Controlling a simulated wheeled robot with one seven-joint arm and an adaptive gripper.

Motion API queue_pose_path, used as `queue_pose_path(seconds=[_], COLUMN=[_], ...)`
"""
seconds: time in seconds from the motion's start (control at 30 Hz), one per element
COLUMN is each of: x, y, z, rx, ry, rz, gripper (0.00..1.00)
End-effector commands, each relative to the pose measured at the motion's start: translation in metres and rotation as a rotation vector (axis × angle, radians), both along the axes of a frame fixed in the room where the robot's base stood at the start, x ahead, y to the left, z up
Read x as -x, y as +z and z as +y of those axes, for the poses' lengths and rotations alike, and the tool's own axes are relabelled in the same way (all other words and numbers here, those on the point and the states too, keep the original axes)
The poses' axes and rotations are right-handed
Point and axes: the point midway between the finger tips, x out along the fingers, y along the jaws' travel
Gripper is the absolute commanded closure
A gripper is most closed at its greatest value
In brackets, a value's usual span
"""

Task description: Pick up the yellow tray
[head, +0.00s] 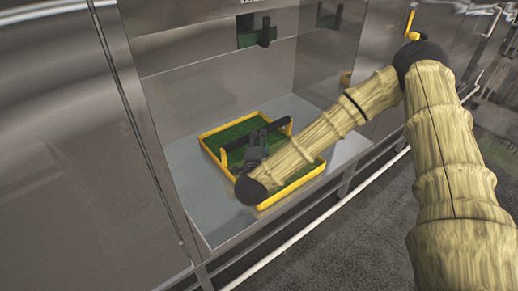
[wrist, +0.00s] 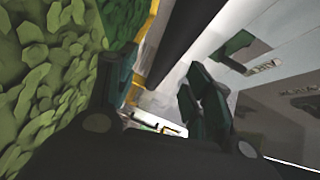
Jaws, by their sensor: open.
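The yellow tray (head: 290,189) sits on the metal shelf of the recess, filled with green material and with a black handle bar (head: 278,126) across it. In the wrist view the green filling (wrist: 40,80) takes up the left side, with a strip of yellow rim (wrist: 151,28) beside it.
The metal shelf (head: 190,190) is bare around the tray, with steel walls at the left and back. A dark green item with a black handle (head: 256,34) is on the back wall. A pale rail (head: 310,226) runs along the front, above a dark floor (head: 350,245).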

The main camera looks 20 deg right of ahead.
Motion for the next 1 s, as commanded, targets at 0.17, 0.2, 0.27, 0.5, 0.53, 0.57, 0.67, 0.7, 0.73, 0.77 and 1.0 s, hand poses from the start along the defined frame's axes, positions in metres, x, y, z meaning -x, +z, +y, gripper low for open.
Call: queue_pose_path(seconds=[0.17,0.2,0.27,0.5,0.53,0.57,0.67,0.7,0.73,0.77,1.0], x=[-0.008,-0.01,-0.014,-0.038,-0.042,-0.046,-0.053,-0.055,-0.056,-0.056,-0.057], y=[-0.001,0.0,0.002,0.004,0.003,0.002,0.0,-0.001,-0.001,-0.002,-0.003], z=[-0.005,-0.005,-0.006,-0.012,-0.014,-0.015,-0.018,-0.019,-0.019,-0.02,-0.02], rx=[0.0,0.0,0.001,0.0,0.001,0.001,0.0,0.0,0.001,0.001,0.0], ry=[-0.001,-0.002,-0.003,-0.004,-0.005,-0.006,-0.004,-0.004,-0.004,-0.004,-0.003], rz=[0.0,0.0,0.0,0.001,0.001,0.001,0.001,0.001,0.0,0.0,0.001], gripper=[0.49,0.49,0.49,0.49,0.49,0.49,0.49,0.49,0.49,0.49,0.52])
